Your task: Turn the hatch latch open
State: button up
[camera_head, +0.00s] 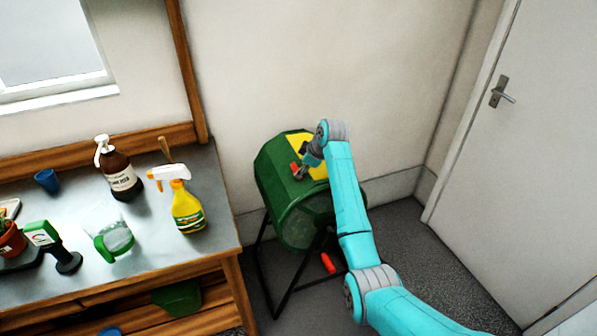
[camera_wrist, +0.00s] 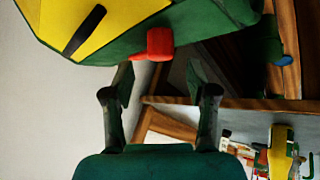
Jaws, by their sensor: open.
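A green drum (camera_head: 275,180) on a black stand has a yellow hatch (camera_head: 318,172) on its upper side. The hatch (camera_wrist: 105,18) fills the top left of the wrist view, with a black bar handle (camera_wrist: 84,31) on it. The red latch (camera_head: 294,168) is at the hatch's edge. In the wrist view the latch (camera_wrist: 160,43) is a red block with a small side tab. My gripper (camera_wrist: 158,82) is open and empty, its two fingertips just below the latch and spread to either side of it. In the head view my gripper (camera_head: 302,174) partly covers the hatch.
A workbench (camera_head: 150,250) stands left of the drum, with a yellow spray bottle (camera_head: 187,207), a brown pump bottle (camera_head: 119,172) and a green-handled jug (camera_head: 113,240). A red piece (camera_head: 328,263) shows under the drum. The white door (camera_head: 540,130) is at right; floor between is clear.

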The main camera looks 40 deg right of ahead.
jog(key=v, duration=0.6)
jog(key=shift+s+r, duration=0.15)
jog(key=shift+r, duration=0.05)
jog(key=shift+s, duration=0.1)
